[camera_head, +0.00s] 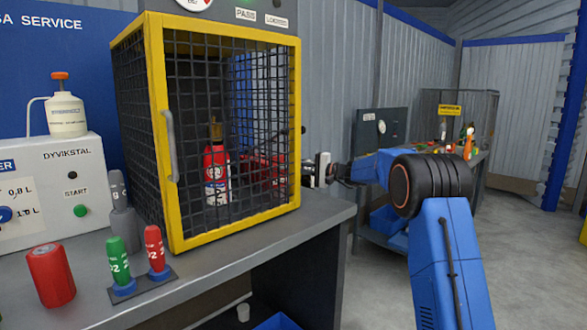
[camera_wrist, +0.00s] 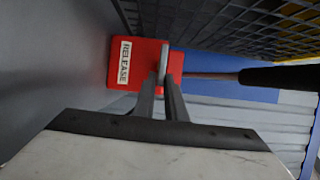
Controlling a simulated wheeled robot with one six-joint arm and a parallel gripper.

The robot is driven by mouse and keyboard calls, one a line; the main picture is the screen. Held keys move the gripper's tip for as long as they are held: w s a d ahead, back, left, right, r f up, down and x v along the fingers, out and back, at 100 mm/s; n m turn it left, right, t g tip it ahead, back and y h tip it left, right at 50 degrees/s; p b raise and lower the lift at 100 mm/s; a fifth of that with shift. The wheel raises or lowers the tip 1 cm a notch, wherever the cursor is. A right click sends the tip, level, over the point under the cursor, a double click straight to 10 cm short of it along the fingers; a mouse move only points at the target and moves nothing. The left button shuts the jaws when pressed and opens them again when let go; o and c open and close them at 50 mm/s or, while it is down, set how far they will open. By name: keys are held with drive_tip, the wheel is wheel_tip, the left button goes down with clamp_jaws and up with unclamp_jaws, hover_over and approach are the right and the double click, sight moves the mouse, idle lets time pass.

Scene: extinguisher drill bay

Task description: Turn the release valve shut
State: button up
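The release valve is a red box (camera_wrist: 122,62) with a white RELEASE label in the wrist view. A thin grey handle (camera_wrist: 164,58) stands out from its face. My gripper (camera_wrist: 164,82) has its two fingers close together, one on each side of the handle, with almost no gap beside it. In the head view my gripper (camera_head: 312,172) is at the right side of the yellow-framed mesh cage (camera_head: 235,236). The valve box cannot be made out clearly there. A red extinguisher (camera_head: 216,165) stands inside the cage, behind the mesh.
A rod with a black grip (camera_wrist: 280,77) lies right of the valve, close to the mesh. The grey bench (camera_head: 215,290) holds a red cup (camera_head: 50,275) and green and red cylinders (camera_head: 119,262) at the left. Floor is open at the right.

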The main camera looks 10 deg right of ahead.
drive_tip(key=shift+o, duration=1.4)
drive_tip(key=shift+d, duration=0.1)
drive_tip(key=v, duration=1.7)
drive_tip(key=shift+d, duration=0.2)
drive_tip(key=shift+f, duration=0.1)
